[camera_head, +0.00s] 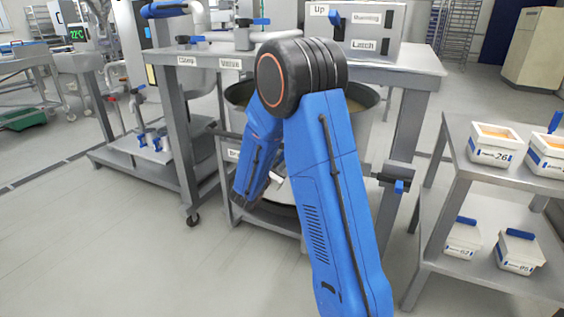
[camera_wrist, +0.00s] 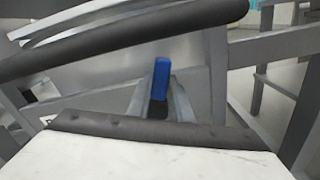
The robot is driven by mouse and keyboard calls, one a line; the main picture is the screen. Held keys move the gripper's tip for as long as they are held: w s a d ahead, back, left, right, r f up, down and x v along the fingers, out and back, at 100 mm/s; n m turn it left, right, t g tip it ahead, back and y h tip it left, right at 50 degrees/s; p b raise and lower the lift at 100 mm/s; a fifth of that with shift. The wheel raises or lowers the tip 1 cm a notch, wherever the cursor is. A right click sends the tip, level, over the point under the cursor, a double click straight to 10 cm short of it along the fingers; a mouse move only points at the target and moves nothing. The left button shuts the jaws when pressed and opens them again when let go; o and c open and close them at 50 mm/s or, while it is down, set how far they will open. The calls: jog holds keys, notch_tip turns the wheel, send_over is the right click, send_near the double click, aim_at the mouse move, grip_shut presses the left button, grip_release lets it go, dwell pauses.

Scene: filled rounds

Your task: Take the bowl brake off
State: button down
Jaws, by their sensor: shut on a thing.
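My gripper (camera_wrist: 159,85) is shut on a blue lever (camera_wrist: 161,74), which stands upright between its two grey fingers in the wrist view. In the head view my blue arm hides the lever and most of the gripper. A label starting with "Br" (camera_head: 233,153) sits on the frame just left of my arm. The large grey bowl (camera_head: 357,128) stands behind my arm under the bench, with its dark rim partly hidden. The wrist view shows a grey wall behind the lever, with dark rounded edges above and below it.
A bench (camera_head: 408,60) with labelled controls and a box marked Running and Latch (camera_head: 364,30) stands above the bowl. A blue-tipped knob (camera_head: 398,187) sticks out at the right leg. A shelf with tubs (camera_head: 495,146) stands right. Floor at left front is clear.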

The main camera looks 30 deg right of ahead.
jog(key=shift+w+a+r+n, duration=0.1)
jog(key=shift+w+a+n, duration=0.15)
jog(key=shift+n, duration=0.45)
jog(key=shift+w+a+n, duration=0.1)
jog(key=shift+w+n, duration=0.2)
jog(key=shift+n, duration=0.4)
jog(key=shift+w+a+r+n, duration=0.1)
jog(key=shift+w+a+n, duration=0.15)
jog(key=shift+n, duration=0.45)
jog(key=c, duration=1.6)
grip_release()
jog(key=v, duration=1.7)
jog(key=shift+s+a, duration=0.1)
jog(key=shift+a, duration=0.05)
